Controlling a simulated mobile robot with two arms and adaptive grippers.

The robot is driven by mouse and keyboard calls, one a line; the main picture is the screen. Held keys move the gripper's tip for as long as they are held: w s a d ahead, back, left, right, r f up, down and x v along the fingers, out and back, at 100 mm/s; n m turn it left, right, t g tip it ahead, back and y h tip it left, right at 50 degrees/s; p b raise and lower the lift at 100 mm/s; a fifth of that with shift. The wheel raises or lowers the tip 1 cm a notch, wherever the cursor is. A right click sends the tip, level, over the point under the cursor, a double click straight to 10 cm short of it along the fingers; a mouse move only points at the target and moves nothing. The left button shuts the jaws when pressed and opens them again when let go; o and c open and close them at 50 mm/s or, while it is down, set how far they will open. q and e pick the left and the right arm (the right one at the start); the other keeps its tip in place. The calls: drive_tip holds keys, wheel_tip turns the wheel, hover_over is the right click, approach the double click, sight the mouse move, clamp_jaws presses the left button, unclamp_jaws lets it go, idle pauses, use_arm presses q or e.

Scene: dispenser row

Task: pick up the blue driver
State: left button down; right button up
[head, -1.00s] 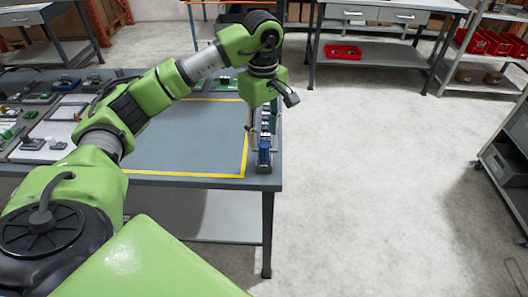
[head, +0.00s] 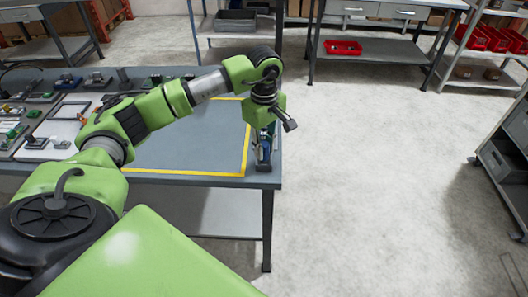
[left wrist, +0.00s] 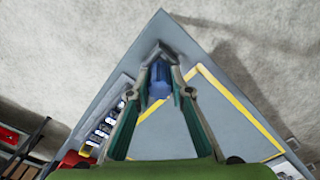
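The blue driver (head: 267,147) is at the near right corner of the grey table, at its dark holder (head: 263,167). In the left wrist view the blue driver (left wrist: 160,82) shows between the two fingers, in front of the holder (left wrist: 159,53). My left gripper (head: 264,150) points down over that corner, with a finger on either side of the driver. In the left wrist view the left gripper (left wrist: 162,68) looks open around it, and no firm contact can be made out. The fingers partly hide the driver. My right gripper is not in view.
The table (head: 190,152) has a yellow-bordered area that is clear. A row of small items (left wrist: 104,125) stands along the table edge beside the gripper. Several devices lie at the table's left. Open floor (head: 370,180) lies to the right; a grey rack (head: 508,150) stands beyond.

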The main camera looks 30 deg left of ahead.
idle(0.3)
use_arm(q)
drive_tip(key=shift+r, duration=0.5)
wheel_tip(320, 180, up, 2)
drive_tip(key=shift+r+b, duration=0.1)
drive_tip(key=shift+b, duration=0.35)
drive_tip(key=s+a+r+b, duration=0.3)
drive_tip(key=s+a+r, duration=0.3)
drive_tip(key=s+r, duration=0.4)
drive_tip(key=shift+s+a+b, duration=0.35)
drive_tip(key=shift+s+b, duration=0.05)
drive_tip(key=shift+s, duration=0.8)
